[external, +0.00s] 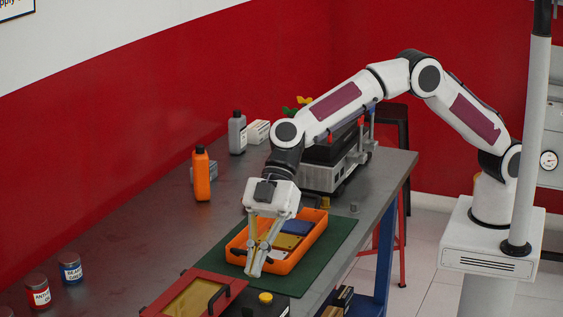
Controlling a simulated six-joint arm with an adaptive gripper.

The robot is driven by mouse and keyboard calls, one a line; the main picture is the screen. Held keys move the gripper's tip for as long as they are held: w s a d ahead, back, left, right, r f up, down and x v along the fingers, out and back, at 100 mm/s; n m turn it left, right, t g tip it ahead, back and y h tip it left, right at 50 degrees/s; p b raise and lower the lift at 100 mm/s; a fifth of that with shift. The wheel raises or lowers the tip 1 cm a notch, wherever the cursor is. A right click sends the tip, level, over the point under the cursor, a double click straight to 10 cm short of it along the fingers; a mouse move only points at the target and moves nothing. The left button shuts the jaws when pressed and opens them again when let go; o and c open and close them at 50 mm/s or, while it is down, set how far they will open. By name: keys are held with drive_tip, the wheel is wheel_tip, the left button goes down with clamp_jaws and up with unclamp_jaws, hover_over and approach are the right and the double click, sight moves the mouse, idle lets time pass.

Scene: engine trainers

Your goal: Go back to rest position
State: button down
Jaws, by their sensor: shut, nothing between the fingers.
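My gripper (255,268) is shut and empty. It points down at the near left part of an orange tray (310,252), in front of it in this view. The tray holds a blue piece (297,227) and a yellow piece (287,242), and lies on a green mat (335,243). The gripper hides part of the tray and its contents. I cannot tell whether the fingertips touch the tray. My arm reaches from its white base at the right, arching over the table.
A red-framed box with a yellowish window (192,299) and black handle stands just nearer than the tray. An orange bottle (201,175), a grey bottle (237,133) and an engine trainer (330,165) stand farther back. Two jars (70,268) are at the left. The table's left middle (140,235) is clear.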

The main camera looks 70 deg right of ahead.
idle(0.8)
drive_tip(key=s+d+f+m+h, duration=0.2)
drive_tip(key=d+m, duration=0.1)
drive_tip(key=d, duration=0.2)
drive_tip(key=s+d+f+m+h, duration=0.1)
drive_tip(key=s+d+f+m, duration=0.15)
drive_tip(key=d, duration=0.35)
drive_tip(key=s+d+r+m+h, duration=0.1)
drive_tip(key=d+r+m, duration=0.15)
drive_tip(key=d, duration=0.75)
drive_tip(key=s+d+r+m+t+h, duration=0.1)
drive_tip(key=d+r, duration=0.2)
drive_tip(key=d, duration=0.6)
drive_tip(key=s+d+r+m+h, duration=0.1)
drive_tip(key=d+r+m, duration=0.15)
drive_tip(key=d, duration=0.75)
drive_tip(key=s+d+r+m+t+h, duration=0.1)
drive_tip(key=s+d, duration=0.4)
drive_tip(key=d, duration=0.7)
drive_tip(key=s+d+r+m+t+h, duration=0.2)
drive_tip(key=s+d+r+m+t, duration=0.2)
drive_tip(key=d, duration=0.8)
drive_tip(key=shift+s+d+r+m, duration=0.35)
drive_tip(key=shift+s+r+m, duration=0.2)
drive_tip(key=shift+s+r, duration=0.65)
